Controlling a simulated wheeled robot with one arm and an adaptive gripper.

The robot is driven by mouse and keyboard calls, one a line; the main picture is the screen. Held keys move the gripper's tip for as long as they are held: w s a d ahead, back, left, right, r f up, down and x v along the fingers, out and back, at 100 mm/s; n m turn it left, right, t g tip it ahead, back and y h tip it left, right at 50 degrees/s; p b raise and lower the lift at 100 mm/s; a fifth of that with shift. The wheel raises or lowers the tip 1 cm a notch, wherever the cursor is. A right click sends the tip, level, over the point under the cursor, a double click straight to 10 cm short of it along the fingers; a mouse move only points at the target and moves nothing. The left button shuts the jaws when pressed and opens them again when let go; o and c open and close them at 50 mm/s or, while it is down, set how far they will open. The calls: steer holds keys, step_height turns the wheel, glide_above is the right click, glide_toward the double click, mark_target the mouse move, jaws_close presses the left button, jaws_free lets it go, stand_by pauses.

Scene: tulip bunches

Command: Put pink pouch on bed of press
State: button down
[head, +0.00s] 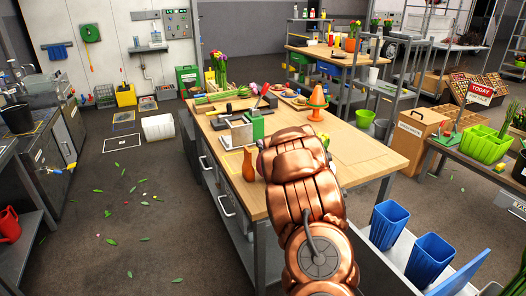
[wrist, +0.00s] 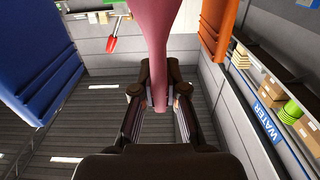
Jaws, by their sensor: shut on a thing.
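In the wrist view, my gripper (wrist: 160,95) is shut on the narrow end of a smooth pink thing (wrist: 155,35), which I take to be the pink pouch. It widens away from the fingers and runs out of the top of the frame. In the head view, my copper arm reaches over the wooden workbench (head: 345,152) and hides the gripper and the pink thing. What looks like the press (head: 236,133), with a pale plate and dark parts, stands left of my arm on the bench. I cannot make out its bed clearly.
An orange vase-like thing (head: 249,166) stands at the bench's front edge, beside my arm. A green block (head: 257,126) and an orange cone (head: 317,101) stand farther back. The bench's right part is mostly clear. Blue (wrist: 35,60) and orange (wrist: 218,28) shapes flank the wrist view.

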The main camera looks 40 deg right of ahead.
steer(key=shift+f, duration=1.4)
steer(key=c, duration=1.2)
jaws_free()
steer(key=shift+r+p, duration=0.2)
steer(key=shift+p, duration=0.1)
steer(key=shift+s+a+f, duration=0.1)
steer(key=shift+s+a, duration=0.05)
steer(key=shift+s, duration=0.45)
steer(key=b+v, duration=0.2)
steer(key=v, duration=0.8)
steer(key=shift+s+a+b, duration=0.25)
steer(key=shift+s+b, duration=0.05)
steer(key=shift+s, duration=0.05)
